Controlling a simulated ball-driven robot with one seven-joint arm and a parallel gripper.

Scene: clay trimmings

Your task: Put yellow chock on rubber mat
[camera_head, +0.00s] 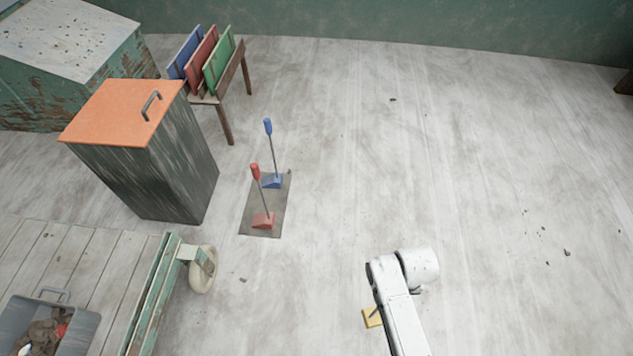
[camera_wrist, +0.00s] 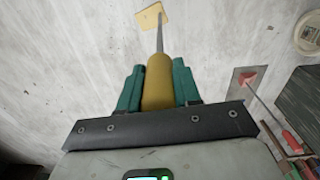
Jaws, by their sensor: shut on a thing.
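The yellow chock (camera_head: 371,317) shows beside my arm in the head view, partly hidden by it. In the wrist view its yellow handle (camera_wrist: 159,84) stands between the green fingers of my gripper (camera_wrist: 158,70), which is shut on it. The chock's pale yellow block (camera_wrist: 150,15) is at the far end of a thin rod. I cannot tell whether the block touches the floor. The dark rubber mat (camera_head: 277,203) lies on the floor to the upper left, apart from the chock. It carries a blue chock (camera_head: 272,181) at the far end and a red chock (camera_head: 263,220) at the near end.
A dark bin with an orange lid (camera_head: 125,103) stands left of the mat. A wooden cart (camera_head: 85,265) with a caster wheel (camera_head: 203,270) and a grey tub (camera_head: 88,330) is at the lower left. A rack with coloured boards (camera_head: 203,62) stands behind. The floor between chock and mat looks clear.

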